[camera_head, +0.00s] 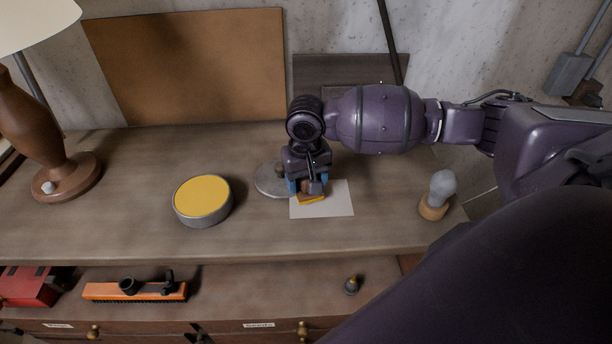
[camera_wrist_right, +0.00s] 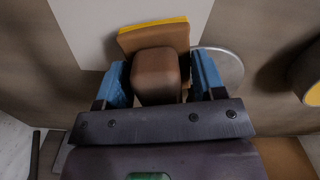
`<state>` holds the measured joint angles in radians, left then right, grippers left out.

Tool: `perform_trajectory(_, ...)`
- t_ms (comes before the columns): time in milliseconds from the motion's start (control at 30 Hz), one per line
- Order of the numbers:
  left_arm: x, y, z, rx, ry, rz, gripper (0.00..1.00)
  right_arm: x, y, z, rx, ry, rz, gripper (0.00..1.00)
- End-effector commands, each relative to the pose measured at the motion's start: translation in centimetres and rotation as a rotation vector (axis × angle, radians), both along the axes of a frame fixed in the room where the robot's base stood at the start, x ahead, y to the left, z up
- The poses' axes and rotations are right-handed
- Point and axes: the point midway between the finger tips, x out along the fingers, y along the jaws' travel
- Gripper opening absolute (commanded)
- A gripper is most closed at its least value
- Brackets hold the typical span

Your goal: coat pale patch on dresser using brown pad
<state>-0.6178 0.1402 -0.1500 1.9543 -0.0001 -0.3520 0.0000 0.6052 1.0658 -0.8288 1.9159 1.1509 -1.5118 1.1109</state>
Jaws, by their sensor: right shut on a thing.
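The pale patch (camera_head: 338,203) is a whitish rectangle on the dresser top (camera_head: 130,160); its left part is partly covered by my right gripper. My right gripper (camera_head: 308,186) is shut on the brown pad (camera_head: 311,198) by its block-like handle. The right wrist view shows the pad (camera_wrist_right: 150,36) between the blue fingers, with a yellow layer along its edge, over the patch (camera_wrist_right: 88,25). I cannot tell whether pad and patch touch. No yellow shows on the visible part of the patch. A round grey tin (camera_head: 203,222) with a yellow top surface stands to the left. My left gripper is out of view.
A grey disc-shaped lid (camera_head: 266,182) lies just left of the patch. A bulb-shaped object with a wooden base (camera_head: 434,209) stands to the right. A lamp (camera_head: 58,172) stands far left. A brown board (camera_head: 190,65) leans at the back. An orange brush (camera_head: 135,291) lies below the front edge.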

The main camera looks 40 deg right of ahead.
Motion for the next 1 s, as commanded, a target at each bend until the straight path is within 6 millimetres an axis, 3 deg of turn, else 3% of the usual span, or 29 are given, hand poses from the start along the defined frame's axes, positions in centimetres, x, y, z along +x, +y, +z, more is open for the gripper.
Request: perform_trajectory(1000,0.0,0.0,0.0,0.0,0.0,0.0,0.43,-4.7,2.9,-0.3,0.001,0.001,0.002,0.44)
